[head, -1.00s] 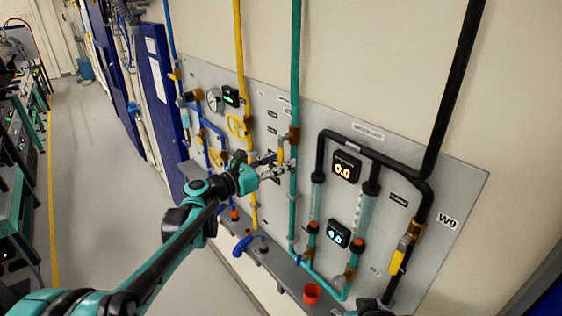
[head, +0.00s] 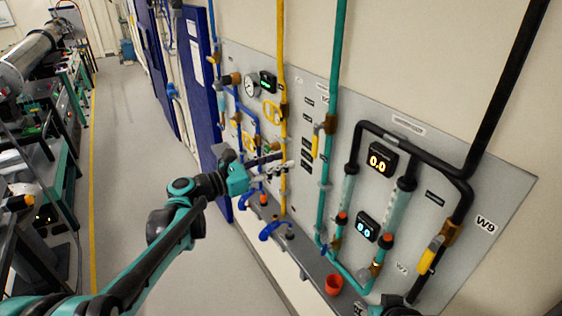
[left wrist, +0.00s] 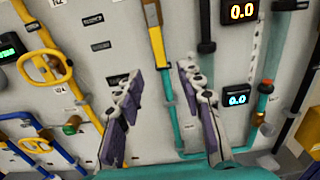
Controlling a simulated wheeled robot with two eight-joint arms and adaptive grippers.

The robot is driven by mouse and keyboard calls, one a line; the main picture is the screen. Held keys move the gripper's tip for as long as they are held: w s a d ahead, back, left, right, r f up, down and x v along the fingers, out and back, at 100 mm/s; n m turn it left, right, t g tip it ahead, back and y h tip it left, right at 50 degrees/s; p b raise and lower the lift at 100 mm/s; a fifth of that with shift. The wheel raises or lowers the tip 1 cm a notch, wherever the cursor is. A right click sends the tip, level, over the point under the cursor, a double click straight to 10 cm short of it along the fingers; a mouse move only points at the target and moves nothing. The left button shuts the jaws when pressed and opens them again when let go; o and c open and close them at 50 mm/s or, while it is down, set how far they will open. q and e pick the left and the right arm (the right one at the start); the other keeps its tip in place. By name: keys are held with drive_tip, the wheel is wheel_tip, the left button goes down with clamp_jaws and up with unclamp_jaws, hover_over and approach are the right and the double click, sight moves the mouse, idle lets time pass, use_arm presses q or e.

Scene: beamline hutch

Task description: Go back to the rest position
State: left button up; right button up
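My left gripper (head: 288,163) is open and empty, in front of the panel and left of the teal pipe (head: 330,120). The left wrist view shows its two fingers (left wrist: 160,75) apart with nothing between them. The yellow valve handle (head: 316,141) beside the teal pipe stands upright, apart from the fingers; it also shows beyond them in the left wrist view (left wrist: 158,45). My left arm reaches in from the lower left. A dark and teal part at the bottom edge looks like my right arm or gripper; its fingers are not clear.
The grey panel (head: 470,215) carries black pipes, lit displays (head: 381,160), a gauge (head: 251,86) and yellow handwheels (head: 270,110). A ledge with a red cup (head: 333,284) runs below it. Green-framed racks (head: 65,165) stand at left. The floor (head: 135,180) between is clear.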

use_arm(q)
drive_tip(key=s+f+m+g+y+b, duration=0.2)
drive_tip(key=s+f+m+y+b, duration=0.15)
drive_tip(key=s+f+m, duration=0.5)
drive_tip(key=s+f+m+g+y+b, duration=0.1)
drive_tip(key=s+f+m+y+b, duration=0.35)
drive_tip(key=f, duration=0.75)
drive_tip(key=s+a+f+m+y+b, duration=0.6)
drive_tip(key=s+a+f+m, duration=0.6)
drive_tip(key=s+f, duration=0.2)
drive_tip(key=shift+f+y+b, duration=0.3)
drive_tip(key=shift+f+b, duration=0.4)
drive_tip(key=shift+b, duration=0.1)
